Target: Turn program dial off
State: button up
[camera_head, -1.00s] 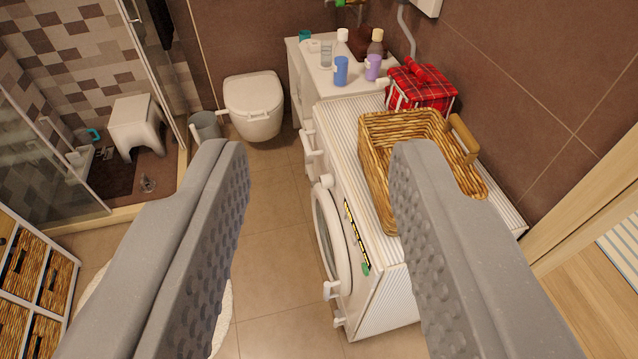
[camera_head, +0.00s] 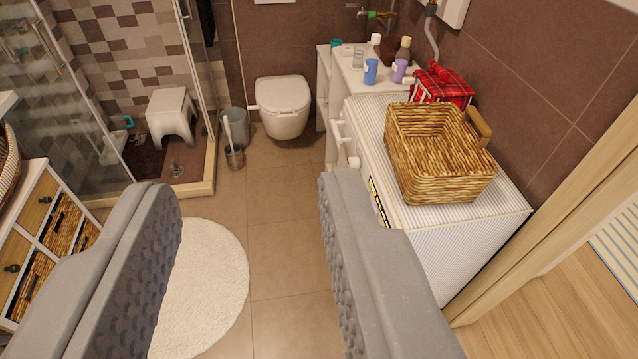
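The white washing machine (camera_head: 459,222) with a ribbed top stands right of centre against the brown wall. On its front edge a small white round knob (camera_head: 354,162) shows just above my right finger; I cannot tell for sure that it is the program dial. A black and yellow panel strip (camera_head: 378,201) shows beside that finger. My gripper (camera_head: 250,187) is wide open and empty, its grey fingers reaching up from the bottom edge. The right finger hides the lower front of the machine and its door.
A wicker basket (camera_head: 438,155) sits on the machine, with a red plaid box (camera_head: 443,86) behind it. Bottles stand on the cabinet beyond. A toilet (camera_head: 283,105), a bin (camera_head: 235,124), a round white rug (camera_head: 205,290) and wicker drawers (camera_head: 45,225) surround clear tiled floor.

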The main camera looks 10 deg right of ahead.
aim_at(355, 162)
jog(key=u, duration=0.25)
jog(key=k, duration=0.75)
jog(key=u, duration=0.75)
jog(key=i, duration=1.25)
jog(key=z, duration=0.35)
jog(key=i, duration=1.1)
jog(key=z, duration=0.7)
